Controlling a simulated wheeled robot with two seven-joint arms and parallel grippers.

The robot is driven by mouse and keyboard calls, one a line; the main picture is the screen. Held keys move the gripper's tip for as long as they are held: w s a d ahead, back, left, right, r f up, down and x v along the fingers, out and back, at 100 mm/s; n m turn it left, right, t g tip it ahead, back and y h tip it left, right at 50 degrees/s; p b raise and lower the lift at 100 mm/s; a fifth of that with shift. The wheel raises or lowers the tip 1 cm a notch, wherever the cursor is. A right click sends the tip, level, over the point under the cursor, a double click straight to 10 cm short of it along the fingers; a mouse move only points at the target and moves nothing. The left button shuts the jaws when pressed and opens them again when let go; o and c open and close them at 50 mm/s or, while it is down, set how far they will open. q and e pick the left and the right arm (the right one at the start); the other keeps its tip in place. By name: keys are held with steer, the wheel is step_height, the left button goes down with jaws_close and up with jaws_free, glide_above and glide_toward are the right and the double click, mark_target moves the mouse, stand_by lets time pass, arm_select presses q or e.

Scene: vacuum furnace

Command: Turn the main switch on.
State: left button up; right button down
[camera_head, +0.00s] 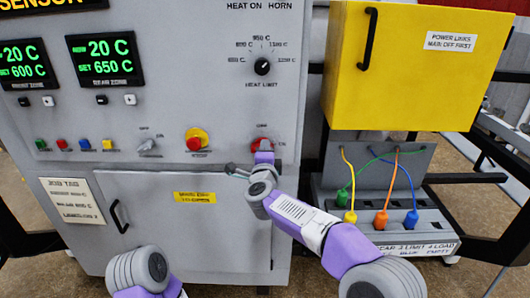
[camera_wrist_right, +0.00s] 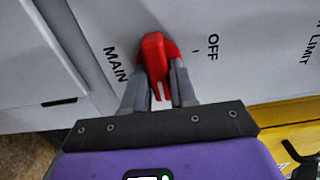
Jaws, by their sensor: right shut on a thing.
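The main switch is a red handle (camera_wrist_right: 155,50) on the grey panel, with the words MAIN and OFF printed on either side of it in the right wrist view. In the head view its red top (camera_head: 262,140) shows just beyond my right gripper (camera_head: 262,156). My right gripper also shows in the right wrist view (camera_wrist_right: 158,88), its two fingers shut on the red handle, one on each side. The on marking cannot be made out. My left arm shows only in part at the bottom of the head view, and its gripper is out of sight.
Left of the main switch are a red emergency button (camera_head: 194,143) on yellow and a grey rotary switch (camera_head: 147,145). A black heat limit knob (camera_head: 262,67) sits above. A yellow box (camera_head: 400,70) and a rack with coloured plugs (camera_head: 380,218) stand to the right.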

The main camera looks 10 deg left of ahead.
steer(key=c, duration=1)
jaws_free()
steer(key=shift+s, duration=0.1)
steer(key=s, duration=0.7)
steer(key=shift+s+d, duration=0.2)
steer(key=shift+d, duration=0.05)
